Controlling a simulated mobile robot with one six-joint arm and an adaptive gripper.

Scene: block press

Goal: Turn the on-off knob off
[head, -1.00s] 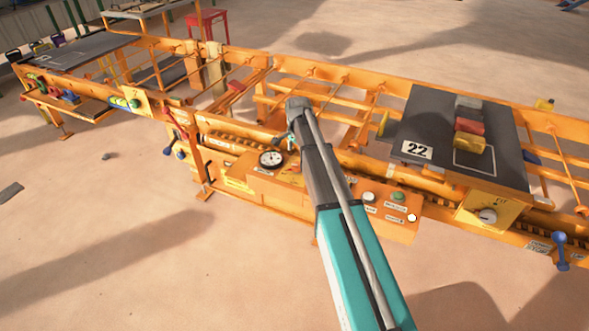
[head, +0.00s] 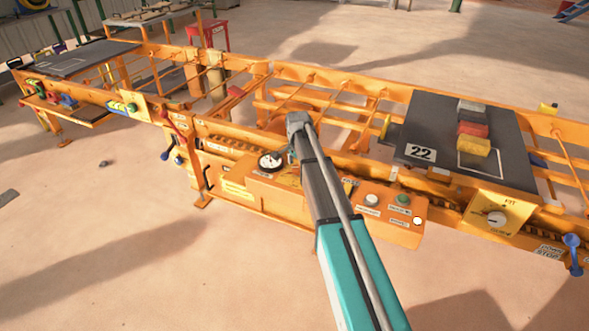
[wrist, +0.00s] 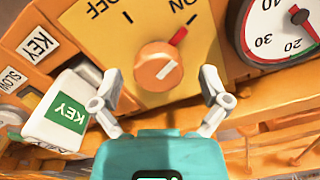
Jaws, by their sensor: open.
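The round orange on-off knob (wrist: 155,68) sits on a yellow plate (wrist: 113,58) in the wrist view. A white line on its face slants up and right, and a red mark beside it points toward the printed ON. OFF is printed at the upper left. My gripper (wrist: 162,90) is open, with one finger on each side of the knob in the picture and nothing held. I cannot tell whether either finger touches it. In the head view, my arm hides the knob, and my gripper overlaps the pressure gauge (head: 267,163).
A white block with a green KEY label (wrist: 62,118) lies close to the left finger. The gauge (wrist: 283,28) is at the upper right of the wrist view. A box with buttons (head: 385,213) stands right of my arm. A dark plate marked 22 (head: 420,125) carries several blocks.

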